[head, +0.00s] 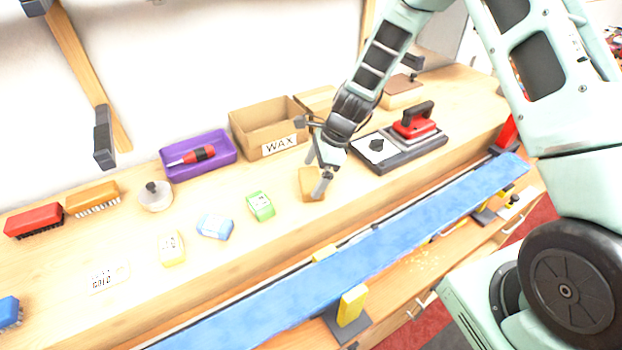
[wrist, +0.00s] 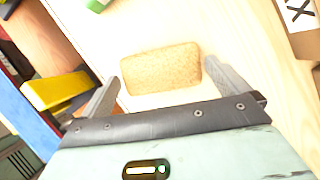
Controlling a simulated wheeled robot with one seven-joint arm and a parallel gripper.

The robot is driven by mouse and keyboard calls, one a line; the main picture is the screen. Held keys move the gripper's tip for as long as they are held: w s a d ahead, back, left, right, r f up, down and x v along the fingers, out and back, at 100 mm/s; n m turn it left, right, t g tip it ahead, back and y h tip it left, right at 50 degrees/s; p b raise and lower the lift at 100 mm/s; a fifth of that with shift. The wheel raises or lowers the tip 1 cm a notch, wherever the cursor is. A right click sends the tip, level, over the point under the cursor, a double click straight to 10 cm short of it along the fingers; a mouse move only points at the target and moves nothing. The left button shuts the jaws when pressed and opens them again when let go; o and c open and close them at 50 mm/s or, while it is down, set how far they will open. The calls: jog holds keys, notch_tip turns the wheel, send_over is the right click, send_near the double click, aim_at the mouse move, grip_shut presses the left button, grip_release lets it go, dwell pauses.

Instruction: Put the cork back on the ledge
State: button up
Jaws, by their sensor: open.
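The cork (head: 309,187) is a tan block on the wooden bench top, to the right of a green block in the head view. My gripper (head: 323,178) is right over it and partly hides its right side. In the wrist view the cork (wrist: 162,69) lies flat between and a little beyond the two fingers of my gripper (wrist: 162,88). The fingers are open and nothing is held. I cannot tell which part of the bench counts as the ledge.
A cardboard WAX box (head: 250,130) and purple tray (head: 180,160) stand behind. A green block (head: 260,206) lies left.

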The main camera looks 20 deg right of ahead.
jog(key=w+b+v, duration=0.1)
jog(key=v, duration=0.8)
jog(key=s+a+r+n+g, duration=0.1)
jog(key=s+a+r+n, duration=0.25)
jog(key=s+n, duration=0.2)
jog(key=s+a+r+n+h, duration=0.1)
jog(key=s+a+r+n, duration=0.1)
jog(key=s+a+n, duration=0.3)
jog(key=s+a+r+n+g, duration=0.1)
jog(key=s+a+r+n, duration=0.2)
jog(key=s+n, duration=0.3)
jog(key=s+r+n+t+h, duration=0.1)
jog(key=s+r+n+h, duration=0.1)
jog(key=s+n, duration=0.9)
jog(key=s, duration=0.3)
jog(key=shift+s+d+h, duration=0.3)
jog(key=shift+d+h, duration=0.1)
jog(key=shift+r+n, duration=0.1)
jog(key=shift+n, duration=0.15)
notch_tip(320, 180, down, 3)
jog(key=b, duration=0.3)
jog(key=shift+f, duration=0.2)
